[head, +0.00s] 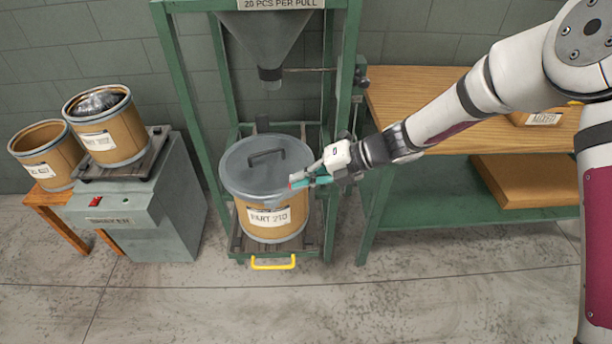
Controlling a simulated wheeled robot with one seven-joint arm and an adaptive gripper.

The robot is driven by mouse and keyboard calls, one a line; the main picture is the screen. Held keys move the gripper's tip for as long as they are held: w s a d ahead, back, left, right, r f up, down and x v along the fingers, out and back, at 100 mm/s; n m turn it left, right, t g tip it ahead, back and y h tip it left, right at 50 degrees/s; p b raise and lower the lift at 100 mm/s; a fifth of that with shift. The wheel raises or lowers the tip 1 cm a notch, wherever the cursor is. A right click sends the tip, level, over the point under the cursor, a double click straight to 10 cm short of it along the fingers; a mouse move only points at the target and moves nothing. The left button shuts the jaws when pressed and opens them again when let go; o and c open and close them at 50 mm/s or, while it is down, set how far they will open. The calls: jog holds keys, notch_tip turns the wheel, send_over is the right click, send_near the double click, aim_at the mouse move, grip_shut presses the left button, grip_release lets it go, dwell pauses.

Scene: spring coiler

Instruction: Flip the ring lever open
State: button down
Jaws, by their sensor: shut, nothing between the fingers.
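A lidded fibre drum (270,216) labelled "PART 210" stands upright on a low platform inside a green frame. Its grey lid (250,180) with a dark handle covers the top. A grey metal ring runs around the lid's edge. My gripper (292,183) is at the drum's right front rim, with its teal fingers shut and nothing held. The ring lever cannot be clearly made out; a grey piece hangs by the rim just below my fingers and may be part of it. Whether the fingertips touch the rim cannot be told.
A hopper (265,42) hangs above the drum, its outlet over the lid. Green posts (183,95) stand on both sides. A yellow handle (273,264) sticks out in front. A wooden-topped bench (440,95) is right; two open drums and a grey machine (150,205) are left. The front floor is clear.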

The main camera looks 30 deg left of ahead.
jog(key=shift+a, duration=0.1)
jog(key=shift+r, duration=0.1)
dwell(1.3)
jog(key=shift+s+r+p, duration=0.1)
jog(key=shift+r+p, duration=0.25)
jog(key=shift+r, duration=0.4)
jog(key=w+d+f+b, duration=0.1)
jog(key=w+d+f, duration=0.1)
jog(key=d, duration=0.3)
jog(key=w+d+f, duration=0.2)
jog(key=d+f, duration=0.3)
jog(key=d, duration=0.1)
jog(key=shift+w+d+b, duration=0.15)
jog(key=shift+w+b, duration=0.15)
jog(key=shift+b, duration=0.05)
